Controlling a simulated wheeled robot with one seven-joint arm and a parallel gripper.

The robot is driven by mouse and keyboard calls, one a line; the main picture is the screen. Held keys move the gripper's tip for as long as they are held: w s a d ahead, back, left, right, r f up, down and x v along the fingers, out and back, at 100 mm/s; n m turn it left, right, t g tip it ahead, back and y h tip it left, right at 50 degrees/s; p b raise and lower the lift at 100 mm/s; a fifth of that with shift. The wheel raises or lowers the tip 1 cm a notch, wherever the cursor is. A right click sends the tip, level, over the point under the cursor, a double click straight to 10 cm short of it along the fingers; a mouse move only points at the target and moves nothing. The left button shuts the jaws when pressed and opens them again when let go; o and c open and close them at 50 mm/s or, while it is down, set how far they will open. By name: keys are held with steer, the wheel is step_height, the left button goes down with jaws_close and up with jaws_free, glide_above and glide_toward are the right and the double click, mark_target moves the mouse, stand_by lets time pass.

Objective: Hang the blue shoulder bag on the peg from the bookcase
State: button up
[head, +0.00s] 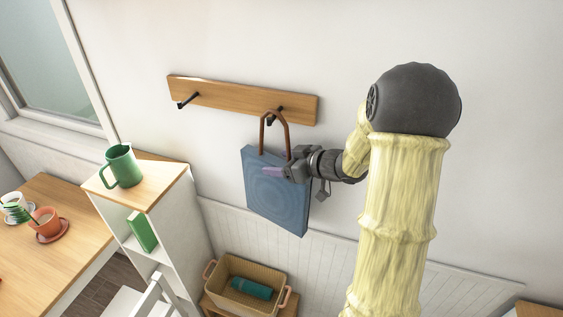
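The blue shoulder bag (270,205) is against the wall below a wooden peg rail (230,98). Its brown strap (263,130) rises in a loop to the rail's right peg (279,111); the loop's top overlaps the peg, and I cannot tell whether it rests on it. The left dark peg (187,101) is bare. My gripper (279,172) is at the bag's upper part, in front of its face near the strap's right foot. Its fingers point left, and their grip on the bag or strap is unclear. The white bookcase (185,210) with a wooden top stands left of the bag.
A green pitcher (122,167) stands on the bookcase top and a green book (142,231) on its shelf. A basket (236,293) holding a teal item (251,288) is below the bag. A wooden table (67,195) with cups and a white chair (150,297) are left.

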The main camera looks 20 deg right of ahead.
steer(key=b+v, duration=0.3)
steer(key=v, duration=1.4)
steer(key=shift+s+r, duration=0.15)
steer(key=shift+d, duration=0.1)
